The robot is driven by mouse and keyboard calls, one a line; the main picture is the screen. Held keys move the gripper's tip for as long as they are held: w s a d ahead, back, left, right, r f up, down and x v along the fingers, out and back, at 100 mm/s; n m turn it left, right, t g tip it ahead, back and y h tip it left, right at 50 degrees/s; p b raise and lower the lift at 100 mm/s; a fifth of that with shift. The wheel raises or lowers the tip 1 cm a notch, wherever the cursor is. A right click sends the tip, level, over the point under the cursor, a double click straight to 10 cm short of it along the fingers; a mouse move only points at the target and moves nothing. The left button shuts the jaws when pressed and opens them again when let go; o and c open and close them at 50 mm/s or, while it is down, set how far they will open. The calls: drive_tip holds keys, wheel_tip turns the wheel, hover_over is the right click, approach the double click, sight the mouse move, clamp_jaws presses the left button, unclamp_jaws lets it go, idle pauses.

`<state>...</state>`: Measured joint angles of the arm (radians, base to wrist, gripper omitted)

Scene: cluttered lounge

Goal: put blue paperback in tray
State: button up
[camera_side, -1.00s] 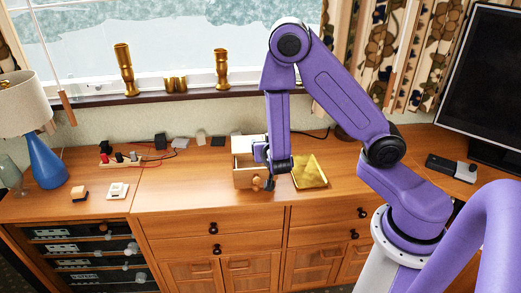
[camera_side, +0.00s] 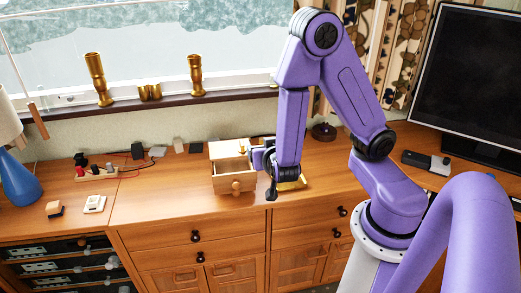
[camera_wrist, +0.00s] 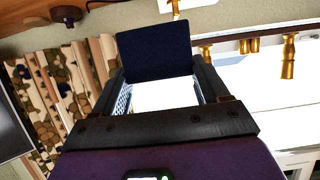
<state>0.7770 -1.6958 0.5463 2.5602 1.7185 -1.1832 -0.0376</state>
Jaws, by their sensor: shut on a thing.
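A dark blue paperback (camera_wrist: 155,50) stands between the fingertips of my gripper in the wrist view, and the jaws are shut on it. In the side view my gripper (camera_side: 267,165) is above the wooden top, between the wooden box and the gold tray. I cannot clearly make out the paperback there. The gold square tray (camera_side: 294,184) lies on the wooden top, mostly hidden behind my gripper and forearm; only its right and front part shows.
A small wooden box (camera_side: 234,185) with a knob stands just left of my gripper. Small dark and pale items sit further left, with a blue lamp (camera_side: 18,182) at the far left. A monitor (camera_side: 470,80) stands at the right.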

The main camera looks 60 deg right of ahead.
drive_tip(key=w+d+f+m+g+h, duration=0.1)
drive_tip(key=w+d+f+m+g, duration=0.1)
drive_tip(key=d+f, duration=0.6)
drive_tip(key=w+d+f+m+g+h, duration=0.2)
drive_tip(key=d+f, duration=0.2)
drive_tip(key=d, duration=0.8)
drive_tip(key=shift+d+f, duration=0.15)
drive_tip(key=shift+f, duration=3.5)
drive_tip(key=shift+f, duration=0.1)
drive_tip(key=o, duration=1.1)
drive_tip(key=shift+r, duration=0.2)
drive_tip(key=v, duration=1.2)
